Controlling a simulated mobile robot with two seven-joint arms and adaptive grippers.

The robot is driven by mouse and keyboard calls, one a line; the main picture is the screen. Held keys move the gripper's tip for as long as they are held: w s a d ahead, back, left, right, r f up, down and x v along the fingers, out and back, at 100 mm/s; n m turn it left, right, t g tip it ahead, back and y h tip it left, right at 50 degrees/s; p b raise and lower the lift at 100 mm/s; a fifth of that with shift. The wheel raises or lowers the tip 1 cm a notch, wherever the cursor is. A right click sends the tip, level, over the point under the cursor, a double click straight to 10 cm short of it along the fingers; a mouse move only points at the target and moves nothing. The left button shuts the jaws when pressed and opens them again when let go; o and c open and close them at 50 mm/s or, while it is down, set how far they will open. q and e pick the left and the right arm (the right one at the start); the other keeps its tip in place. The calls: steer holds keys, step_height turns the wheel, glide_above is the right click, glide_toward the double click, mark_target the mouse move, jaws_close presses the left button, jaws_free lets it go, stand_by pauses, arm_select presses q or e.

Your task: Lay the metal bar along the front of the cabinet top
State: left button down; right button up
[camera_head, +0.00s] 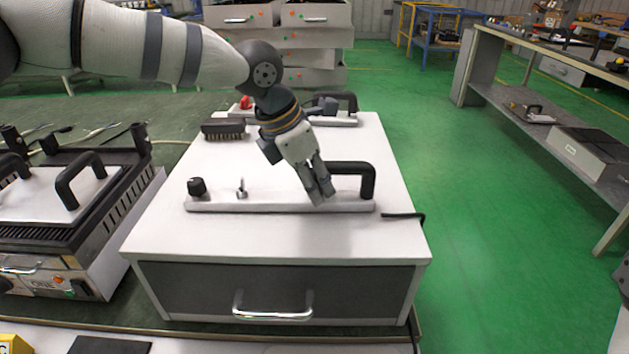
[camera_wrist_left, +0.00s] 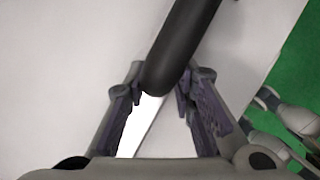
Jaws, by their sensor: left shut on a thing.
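The pale metal bar (camera_head: 280,204) lies lengthwise across the front part of the white cabinet top (camera_head: 160,232). It carries a black knob, a small metal switch and a black handle (camera_head: 366,180) at its right end. I cannot tell whether the bar rests fully on the top or is slightly raised. My left gripper (camera_head: 320,195) points down at the handle's left end and is shut on the handle. In the left wrist view, the black handle (camera_wrist_left: 182,42) runs between the fingers (camera_wrist_left: 160,95).
A similar bar (camera_head: 285,115) with a red knob lies at the back of the top, near a dark brush (camera_head: 223,130). A thin black rod or cable (camera_head: 405,215) sits at the right edge. A grill (camera_head: 75,210) stands to the left. The cabinet has a drawer handle (camera_head: 272,314).

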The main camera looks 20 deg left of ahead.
arm_select(q)
steer(key=c, duration=1.3)
jaws_free()
steer(key=shift+c, duration=0.2)
steer(key=p+v, duration=0.1)
steer(key=v, duration=1.1)
